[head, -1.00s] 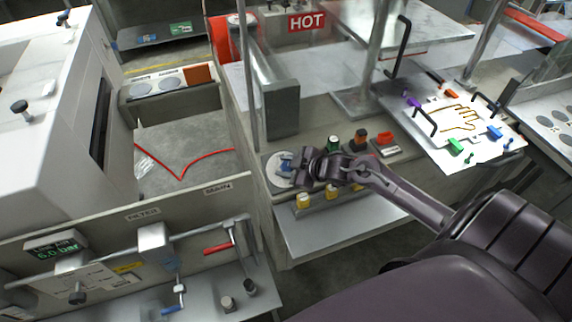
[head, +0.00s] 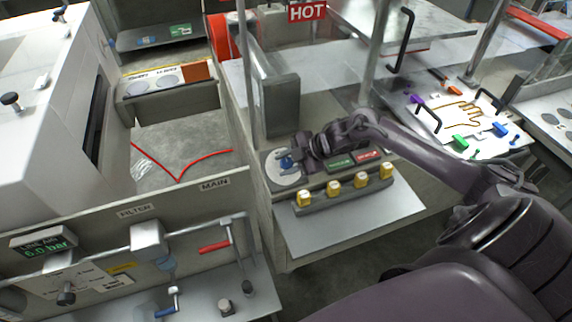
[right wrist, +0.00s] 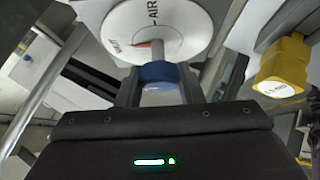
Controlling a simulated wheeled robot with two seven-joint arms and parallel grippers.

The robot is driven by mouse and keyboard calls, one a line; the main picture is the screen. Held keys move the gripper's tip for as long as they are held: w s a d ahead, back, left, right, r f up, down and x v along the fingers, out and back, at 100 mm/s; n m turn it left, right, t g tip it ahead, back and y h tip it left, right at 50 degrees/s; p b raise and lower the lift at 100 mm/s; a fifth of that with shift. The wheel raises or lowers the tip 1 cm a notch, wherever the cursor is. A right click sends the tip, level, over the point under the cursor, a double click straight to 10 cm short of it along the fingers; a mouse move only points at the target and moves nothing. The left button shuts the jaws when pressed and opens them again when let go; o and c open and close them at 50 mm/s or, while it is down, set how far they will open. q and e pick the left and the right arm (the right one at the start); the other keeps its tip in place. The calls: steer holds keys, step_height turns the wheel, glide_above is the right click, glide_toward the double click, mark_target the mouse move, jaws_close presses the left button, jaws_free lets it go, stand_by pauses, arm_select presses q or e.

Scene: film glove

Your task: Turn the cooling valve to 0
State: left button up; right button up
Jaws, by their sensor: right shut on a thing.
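A blue valve knob (head: 286,161) stands on a round white dial (head: 279,174) on the grey console. In the right wrist view the knob (right wrist: 158,72) sits on a pale stem in front of the dial (right wrist: 150,30), which carries the letters "AIR" and a red mark. My right gripper (head: 294,159) reaches in from the right and is shut on the knob, one finger on each side in the right wrist view. Its housing and arm hide part of the console behind. The dial setting is too small to read. My left gripper is not in view.
Several yellow blocks (head: 333,188) stand in a row just in front of the dial. Green (head: 340,161) and red (head: 368,154) labels lie under my right arm. A grey metal box (head: 278,105) and a post rise behind the dial.

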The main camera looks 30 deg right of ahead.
mark_target(288, 163)
stand_by(0.4)
steer(key=o, duration=1)
steer(key=shift+a, duration=0.1)
steer(key=shift+c, duration=0.2)
steer(key=shift+s+d+r, duration=0.2)
steer(key=shift+s+d, duration=0.05)
steer(key=shift+d, duration=0.05)
steer(key=b+v, duration=0.1)
steer(key=v, duration=0.4)
steer(key=shift+s, duration=0.15)
steer(key=shift+v, duration=0.9)
steer(key=shift+r, duration=0.2)
